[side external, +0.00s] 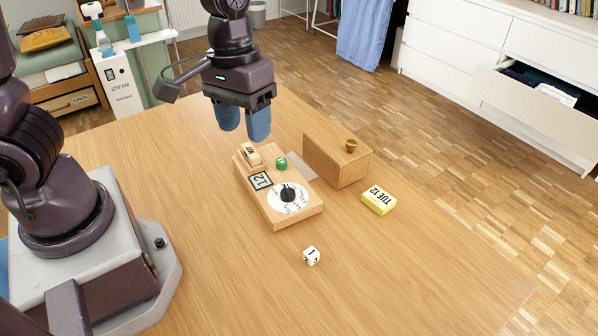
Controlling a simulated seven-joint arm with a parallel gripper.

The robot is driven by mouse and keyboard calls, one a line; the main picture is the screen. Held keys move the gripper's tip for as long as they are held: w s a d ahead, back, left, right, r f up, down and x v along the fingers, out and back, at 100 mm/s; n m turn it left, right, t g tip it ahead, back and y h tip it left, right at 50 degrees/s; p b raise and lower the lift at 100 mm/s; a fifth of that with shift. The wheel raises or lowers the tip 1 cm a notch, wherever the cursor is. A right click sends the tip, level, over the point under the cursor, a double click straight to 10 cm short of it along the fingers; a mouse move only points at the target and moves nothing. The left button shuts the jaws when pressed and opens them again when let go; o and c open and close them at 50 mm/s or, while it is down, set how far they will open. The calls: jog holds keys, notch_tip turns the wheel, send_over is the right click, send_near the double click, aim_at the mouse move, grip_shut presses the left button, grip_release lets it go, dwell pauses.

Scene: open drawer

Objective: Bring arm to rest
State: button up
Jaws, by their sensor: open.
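My gripper (243,122) hangs above the far part of the table, pointing down. Its two blue fingertips are apart with nothing between them. It is above and behind a wooden calendar board (306,213), apart from it. The board carries a white dial with a black knob (288,194), a framed 12 tile (260,181), a green button-like piece (281,163) and a small wooden block (251,155).
A wooden box (325,160) with a brass knob (351,145) stands right of the board. A yellow TUE 12 block (378,200) and a white die (311,256) lie on the table (420,270). The front of the table is clear. A white dresser (450,50) has an open drawer (530,105).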

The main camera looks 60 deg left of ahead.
jog(key=s+a+r+m+t+y, duration=0.1)
jog(key=s+a+r+m+t, duration=0.2)
jog(key=s+r+t, duration=0.2)
notch_tip(320, 180, up, 7)
jog(key=s, duration=0.3)
jog(key=shift+a+f+m+t, duration=0.15)
jog(key=shift+a+m+t, duration=0.25)
jog(key=shift+c, duration=0.2)
